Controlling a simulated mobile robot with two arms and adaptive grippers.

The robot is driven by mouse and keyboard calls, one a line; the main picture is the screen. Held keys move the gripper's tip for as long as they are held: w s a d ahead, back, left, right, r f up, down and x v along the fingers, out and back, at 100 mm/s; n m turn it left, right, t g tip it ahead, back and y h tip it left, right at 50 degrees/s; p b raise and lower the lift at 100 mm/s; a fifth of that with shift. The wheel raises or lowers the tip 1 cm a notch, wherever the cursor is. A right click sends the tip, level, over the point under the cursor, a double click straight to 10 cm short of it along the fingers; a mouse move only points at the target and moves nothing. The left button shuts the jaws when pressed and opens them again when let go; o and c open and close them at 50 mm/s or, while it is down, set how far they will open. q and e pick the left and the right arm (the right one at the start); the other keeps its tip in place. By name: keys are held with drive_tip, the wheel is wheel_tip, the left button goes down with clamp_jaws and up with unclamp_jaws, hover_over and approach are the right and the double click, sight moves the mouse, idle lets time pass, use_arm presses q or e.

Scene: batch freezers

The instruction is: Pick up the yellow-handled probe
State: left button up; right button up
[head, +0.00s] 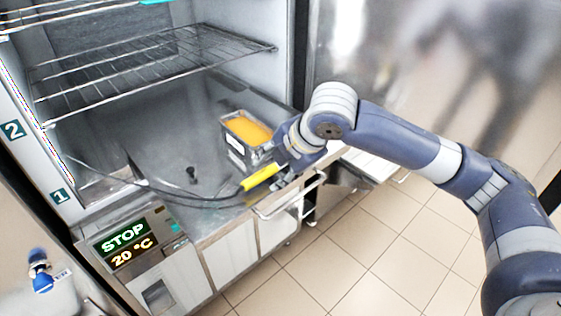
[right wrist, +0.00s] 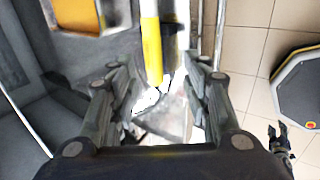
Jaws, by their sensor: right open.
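The probe's yellow handle (head: 261,177) sticks out at the front edge of the freezer cabinet, with a dark cable running from it to the left. My right gripper (head: 283,168) is at the right end of the handle. In the right wrist view the yellow handle (right wrist: 152,50) reaches down between the two fingers of the right gripper (right wrist: 165,85), which are apart. I cannot tell whether either finger touches it. A dark shape that looks like my left gripper (right wrist: 279,136) is small at the lower right of the right wrist view.
A metal pan with orange contents (head: 240,140) stands in the cabinet just behind the handle. A wire shelf (head: 150,65) hangs above. A display panel (head: 128,240) reads STOP and 20 °C. A rail (head: 290,198) runs along the front. Tiled floor (head: 370,240) is open at the right.

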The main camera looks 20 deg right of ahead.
sight(259, 177)
drive_tip(key=shift+w+a+f, duration=0.7)
drive_tip(key=shift+a+f, duration=0.1)
drive_tip(key=shift+f, duration=0.15)
drive_tip(key=shift+w+p+x, duration=0.2)
drive_tip(key=shift+p+x, duration=0.35)
drive_tip(key=shift+x, duration=1.45)
drive_tip(key=shift+w+f, duration=0.1)
drive_tip(key=shift+w, duration=0.15)
drive_tip(key=c, duration=0.4)
drive_tip(key=shift+d, duration=0.1)
clamp_jaws()
use_arm(q)
drive_tip(key=shift+s+a+r, duration=0.2)
drive_tip(key=shift+s+r, duration=0.05)
drive_tip(key=shift+s, duration=0.25)
drive_tip(key=shift+s+a+r, duration=0.2)
drive_tip(key=shift+s, duration=0.3)
